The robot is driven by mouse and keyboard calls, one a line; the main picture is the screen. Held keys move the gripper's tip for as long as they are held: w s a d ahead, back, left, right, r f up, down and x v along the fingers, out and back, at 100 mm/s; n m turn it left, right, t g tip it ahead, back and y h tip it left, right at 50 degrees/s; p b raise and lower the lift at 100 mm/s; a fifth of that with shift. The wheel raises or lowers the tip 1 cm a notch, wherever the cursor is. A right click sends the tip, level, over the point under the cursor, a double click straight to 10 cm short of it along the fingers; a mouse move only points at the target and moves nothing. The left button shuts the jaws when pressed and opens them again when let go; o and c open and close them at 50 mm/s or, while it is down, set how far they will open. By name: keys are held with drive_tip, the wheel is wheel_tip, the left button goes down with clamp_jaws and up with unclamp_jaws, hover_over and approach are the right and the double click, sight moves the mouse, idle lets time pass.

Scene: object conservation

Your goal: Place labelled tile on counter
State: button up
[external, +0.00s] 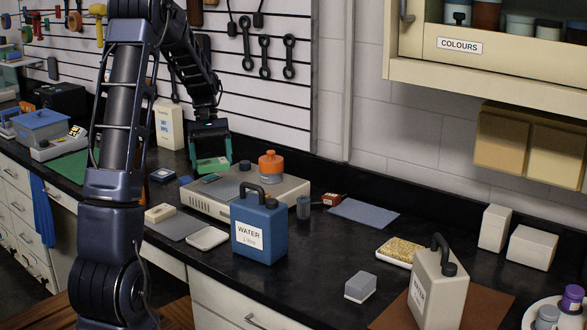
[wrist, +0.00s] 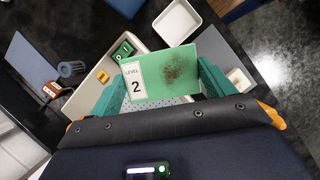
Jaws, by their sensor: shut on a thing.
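The labelled tile (external: 211,165) is green; in the wrist view the tile (wrist: 178,70) shows a white label reading "LEVEL 2" and a dark speckled patch. My gripper (external: 211,152) has teal fingers and is shut on it; the gripper also shows in the wrist view (wrist: 162,84), with a finger at each side of the tile. The tile is over the back left part of a pale grey device (external: 228,206); I cannot tell the exact gap. The dark counter (external: 312,275) runs below, with the device standing on it.
An orange-topped pot (external: 271,166) stands on the device. A blue water can (external: 259,228) stands in front of it. A white tray (external: 207,237) and grey mat (external: 178,226) lie at its front left. A blue-grey mat (external: 363,213) lies to the right. Bare counter lies right of the blue can.

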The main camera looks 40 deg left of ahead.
drive_tip(key=w+d+f+m+y, duration=0.25)
drive_tip(key=w+d+m, duration=0.45)
drive_tip(key=d, duration=0.4)
drive_tip(key=w+d+f+m+g+y, duration=0.15)
drive_tip(key=w+d+f+m, duration=0.35)
drive_tip(key=d, duration=0.5)
drive_tip(key=w+d+f+m+y, duration=0.3)
drive_tip(key=w+d+m, duration=0.5)
drive_tip(key=d, duration=0.3)
drive_tip(key=d+r+m+t+h, duration=0.3)
drive_tip(key=d+m+t, duration=0.5)
drive_tip(key=d+m, duration=2.35)
drive_tip(key=d+f+n, duration=0.1)
drive_tip(key=f, duration=0.2)
drive_tip(key=d+f+n, duration=0.1)
drive_tip(key=f, duration=0.2)
drive_tip(key=d+f+n, duration=0.1)
drive_tip(key=f, duration=0.2)
drive_tip(key=shift+s+d+f+n+t, duration=0.1)
drive_tip(key=shift+d+f+n+t, duration=0.15)
drive_tip(key=shift+d+f+n, duration=0.15)
drive_tip(key=shift+r, duration=0.1)
